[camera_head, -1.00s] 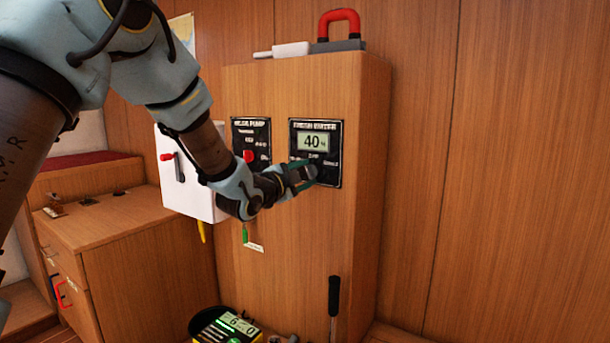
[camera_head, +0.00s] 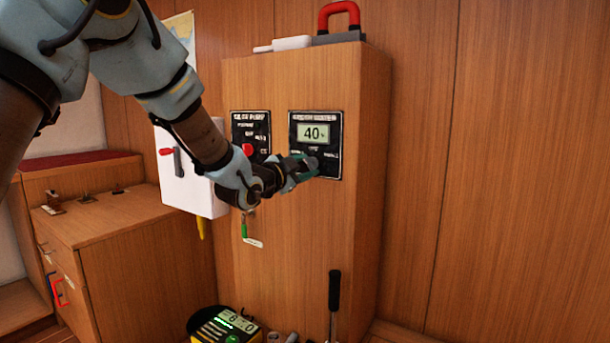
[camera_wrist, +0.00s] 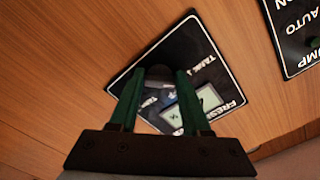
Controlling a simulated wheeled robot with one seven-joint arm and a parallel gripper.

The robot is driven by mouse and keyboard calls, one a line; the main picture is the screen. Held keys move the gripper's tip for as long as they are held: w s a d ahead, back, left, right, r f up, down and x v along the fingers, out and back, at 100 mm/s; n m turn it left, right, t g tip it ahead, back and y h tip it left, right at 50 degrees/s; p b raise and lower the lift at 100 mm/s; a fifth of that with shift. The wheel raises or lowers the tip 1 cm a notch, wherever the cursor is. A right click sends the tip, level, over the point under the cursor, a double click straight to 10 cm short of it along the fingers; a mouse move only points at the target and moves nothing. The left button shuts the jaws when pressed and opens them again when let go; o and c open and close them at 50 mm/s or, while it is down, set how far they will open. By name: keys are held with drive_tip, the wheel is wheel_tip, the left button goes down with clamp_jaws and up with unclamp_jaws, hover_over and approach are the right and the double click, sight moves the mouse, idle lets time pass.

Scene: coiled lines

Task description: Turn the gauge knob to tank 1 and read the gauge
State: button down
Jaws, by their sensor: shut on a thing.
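The fresh water gauge panel (camera_head: 332,120) is a black plate with a white border on the front of the wooden cabinet. Its display (camera_head: 313,133) reads 40 %. My gripper (camera_head: 310,165) is at the lower part of this panel. In the wrist view, its two green fingers (camera_wrist: 159,82) are closed on either side of the dark gauge knob (camera_wrist: 160,72). A tank 1 label (camera_wrist: 202,65) shows beside the knob. The fingers hide part of the panel and its other lettering. I cannot tell which label the knob points to.
The bilge pump panel (camera_head: 238,126) with a red button is just left of the gauge panel. A white box (camera_head: 190,185) with a red-tipped lever sticks out farther left. A yellow meter (camera_head: 228,330) and a black-handled tool (camera_head: 334,292) are low in front.

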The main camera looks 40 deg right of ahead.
idle(0.3)
drive_tip(key=shift+c, duration=1.8)
unclamp_jaws()
drive_tip(key=b+v, duration=0.1)
drive_tip(key=v, duration=1)
drive_tip(key=shift+b, duration=0.3)
